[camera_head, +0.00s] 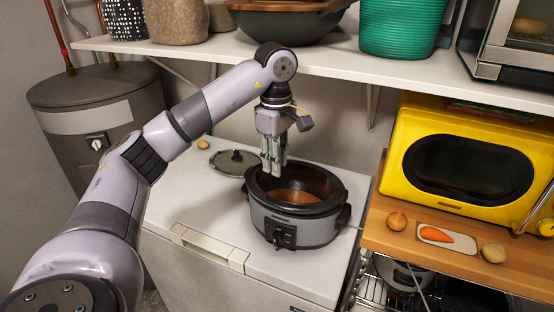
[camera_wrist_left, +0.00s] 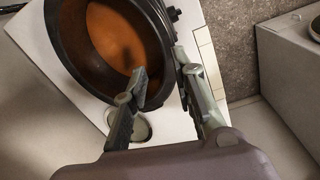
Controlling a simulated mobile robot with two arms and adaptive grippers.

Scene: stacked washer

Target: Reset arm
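My left gripper (camera_head: 272,166) hangs fingers-down over the left rim side of the slow cooker (camera_head: 300,226). The slow cooker is grey and black, without a lid on, and stands on the white chest top. Reddish-brown contents (camera_head: 294,196) show in its pot, also in the left wrist view (camera_wrist_left: 112,34). The glass lid (camera_head: 234,162) with a black knob lies on the chest beside the cooker. My right gripper is not in view.
A white shelf (camera_head: 420,79) with a green basket (camera_head: 402,28) and a dark bowl (camera_head: 286,22) runs above and behind. The chest's front left is clear.

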